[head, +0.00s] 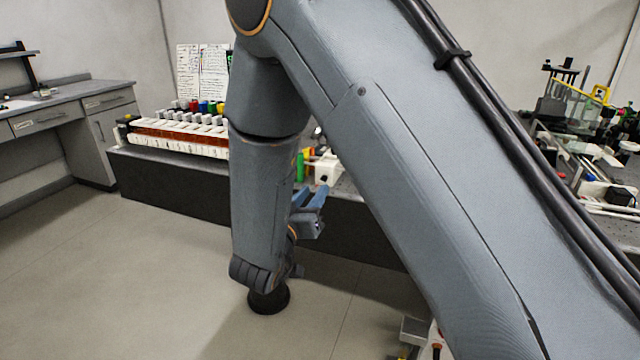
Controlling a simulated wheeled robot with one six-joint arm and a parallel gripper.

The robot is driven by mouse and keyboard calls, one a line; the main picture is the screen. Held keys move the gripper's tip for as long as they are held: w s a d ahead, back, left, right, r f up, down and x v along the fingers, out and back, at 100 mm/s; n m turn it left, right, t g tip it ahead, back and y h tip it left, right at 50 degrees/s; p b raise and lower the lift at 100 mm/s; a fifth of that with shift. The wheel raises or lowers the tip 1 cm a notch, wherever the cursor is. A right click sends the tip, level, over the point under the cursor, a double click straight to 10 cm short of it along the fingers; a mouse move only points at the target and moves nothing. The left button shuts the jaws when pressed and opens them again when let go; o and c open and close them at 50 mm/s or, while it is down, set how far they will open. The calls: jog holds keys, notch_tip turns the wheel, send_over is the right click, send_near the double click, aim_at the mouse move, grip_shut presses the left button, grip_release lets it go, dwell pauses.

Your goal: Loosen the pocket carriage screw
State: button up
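I cannot make out the pocket carriage screw in the head view; it is either hidden behind my arm or too small to tell. My gripper (312,194) shows small just right of my forearm, in front of the dark side of the bench. Its blue-grey fingers point up and to the right, towards the bench edge. The fingers are too small and partly covered to show whether they are open or shut. I see nothing held between them. A small white block (327,170) stands on the bench just beyond the gripper.
A long bench (180,187) runs across behind my arm. On its left part is a white and orange-brown rack (180,139) with several coloured caps. Cluttered optical parts (590,140) stand on the right. A grey side counter (70,95) is far left. The floor at left is clear.

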aim_at(323, 179)
jog(key=x, duration=0.6)
jog(key=shift+p, duration=0.35)
jog(key=shift+c, duration=0.3)
grip_shut()
